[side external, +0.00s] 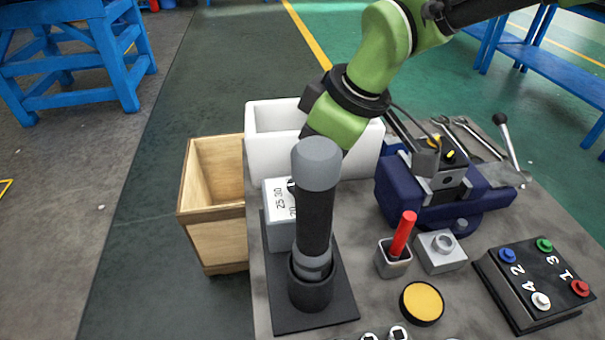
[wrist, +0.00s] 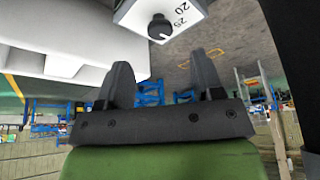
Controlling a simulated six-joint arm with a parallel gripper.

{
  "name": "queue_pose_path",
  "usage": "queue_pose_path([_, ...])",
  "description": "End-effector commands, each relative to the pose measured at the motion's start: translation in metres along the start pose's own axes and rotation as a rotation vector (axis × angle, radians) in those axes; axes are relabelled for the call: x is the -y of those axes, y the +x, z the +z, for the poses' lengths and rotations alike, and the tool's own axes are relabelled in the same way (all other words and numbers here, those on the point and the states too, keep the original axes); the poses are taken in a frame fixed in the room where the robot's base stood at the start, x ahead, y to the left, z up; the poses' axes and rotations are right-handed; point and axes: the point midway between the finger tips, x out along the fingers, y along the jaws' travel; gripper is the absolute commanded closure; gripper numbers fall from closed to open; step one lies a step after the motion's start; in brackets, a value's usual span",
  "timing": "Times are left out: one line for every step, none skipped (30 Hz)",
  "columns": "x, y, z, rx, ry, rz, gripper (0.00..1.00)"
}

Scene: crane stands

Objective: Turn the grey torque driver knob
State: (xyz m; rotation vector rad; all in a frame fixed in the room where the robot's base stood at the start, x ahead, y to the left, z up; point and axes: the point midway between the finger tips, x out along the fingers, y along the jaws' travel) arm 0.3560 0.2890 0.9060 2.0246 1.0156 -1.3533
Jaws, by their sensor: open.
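A torque driver (side external: 314,220) stands upright in a black holder on a dark plate, with a dark shaft and a rounded grey top (side external: 316,165). Behind it is a light grey box (side external: 279,196) with a number scale on its face. The box's dark round knob (wrist: 159,27) shows in the wrist view, with the numbers 20 and 25 beside it. In the side view the driver mostly hides that knob. My gripper (wrist: 160,62) is open and empty, its two fingers apart. The knob lies beyond the fingertips, without visible contact. In the side view the driver largely hides my gripper.
A white bin (side external: 272,150) and a wooden crate (side external: 215,220) stand behind and left. A blue vise (side external: 400,190), a red-handled tool (side external: 404,234) in a cup, a yellow disc (side external: 422,303) and a button box (side external: 530,282) are at the right.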

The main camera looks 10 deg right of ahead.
Motion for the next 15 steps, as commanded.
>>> queue_pose_path([0.000, 0.012, 0.001, 0.004, 0.000, -0.001, 0.39])
queue_pose_path([0.000, 0.018, 0.001, 0.004, 0.000, -0.001, 0.39])
queue_pose_path([0.000, 0.025, 0.001, 0.003, 0.000, 0.000, 0.39])
queue_pose_path([0.000, 0.031, 0.001, 0.003, 0.001, 0.000, 0.39])
queue_pose_path([0.000, 0.036, 0.001, 0.003, 0.001, 0.000, 0.39])
queue_pose_path([0.000, 0.042, 0.001, 0.002, 0.001, 0.000, 0.39])
queue_pose_path([0.000, 0.047, 0.001, 0.003, 0.001, 0.000, 0.39])
queue_pose_path([0.000, 0.050, 0.001, 0.002, 0.001, 0.000, 0.39])
queue_pose_path([0.000, 0.055, 0.000, 0.002, 0.001, 0.000, 0.39])
queue_pose_path([0.000, 0.057, 0.000, 0.001, 0.001, 0.000, 0.39])
queue_pose_path([0.000, 0.060, 0.000, 0.001, 0.001, 0.001, 0.39])
queue_pose_path([0.000, 0.062, 0.000, 0.001, 0.000, 0.001, 0.39])
queue_pose_path([0.000, 0.064, 0.000, 0.000, 0.000, 0.001, 0.39])
queue_pose_path([0.000, 0.065, 0.000, 0.000, 0.000, 0.001, 0.39])
queue_pose_path([0.000, 0.066, 0.000, 0.000, 0.000, 0.001, 0.39])
